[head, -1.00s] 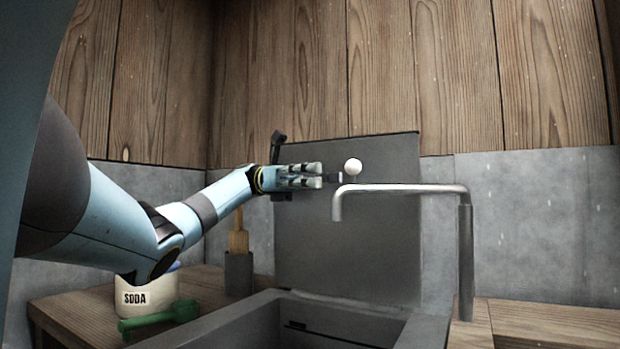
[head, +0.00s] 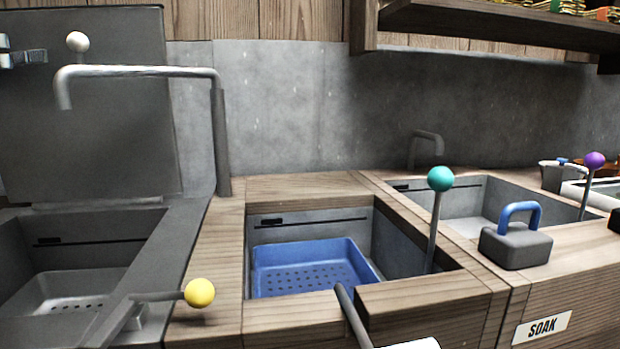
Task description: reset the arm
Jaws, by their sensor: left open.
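My left gripper (head: 38,57) shows only as its fingers at the left edge. It is open and empty, in front of the raised grey lid (head: 110,140). A white ball knob (head: 77,42) is just right of its fingertips, with a small gap in the picture; I cannot tell the depth between them. The rest of my left arm is out of view. My right gripper is not in view.
A bent grey pipe (head: 140,71) stands right of the gripper. Below are a yellow-knobbed lever (head: 200,293), a sink with a blue perforated basket (head: 305,257), a teal-knobbed lever (head: 440,179) and a blue-handled block (head: 516,246). A shelf (head: 480,25) overhangs at upper right.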

